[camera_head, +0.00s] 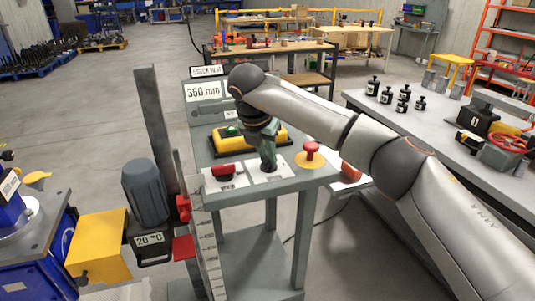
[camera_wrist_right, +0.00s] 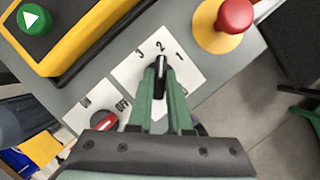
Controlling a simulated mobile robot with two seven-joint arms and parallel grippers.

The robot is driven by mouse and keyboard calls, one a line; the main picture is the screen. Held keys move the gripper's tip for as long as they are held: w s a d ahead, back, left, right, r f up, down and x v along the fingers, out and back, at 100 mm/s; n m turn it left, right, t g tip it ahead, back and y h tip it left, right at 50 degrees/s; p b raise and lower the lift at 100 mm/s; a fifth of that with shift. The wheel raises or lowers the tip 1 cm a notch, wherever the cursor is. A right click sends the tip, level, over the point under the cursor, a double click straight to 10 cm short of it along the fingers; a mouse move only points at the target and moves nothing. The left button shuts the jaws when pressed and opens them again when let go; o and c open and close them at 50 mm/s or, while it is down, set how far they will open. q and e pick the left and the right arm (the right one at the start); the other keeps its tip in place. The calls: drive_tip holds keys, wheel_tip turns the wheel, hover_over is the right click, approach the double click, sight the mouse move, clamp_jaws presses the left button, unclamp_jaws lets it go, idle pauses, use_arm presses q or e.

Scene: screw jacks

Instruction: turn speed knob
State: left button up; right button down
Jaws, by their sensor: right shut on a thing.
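The speed knob (camera_wrist_right: 160,78) is black with a pale pointer line and sits on a white plate marked 1, 2 and 3 (camera_wrist_right: 168,50). Its pointer lies near the 2. My right gripper (camera_wrist_right: 160,85) has its green fingers shut on the knob, one on each side. My left gripper is not in view.
A red ON/OFF switch (camera_head: 224,171) is left of the knob and a red mushroom button (camera_head: 311,150) is right of it. A yellow box with a green button (camera_head: 232,131) lies behind. A grey motor (camera_head: 146,193) stands left of the panel.

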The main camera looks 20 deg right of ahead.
drive_tip(key=c, duration=0.8)
unclamp_jaws()
drive_tip(key=shift+c, duration=0.2)
drive_tip(key=shift+r, duration=0.1)
drive_tip(key=v, duration=1.2)
drive_tip(key=shift+r, duration=0.15)
drive_tip(key=shift+s, duration=0.15)
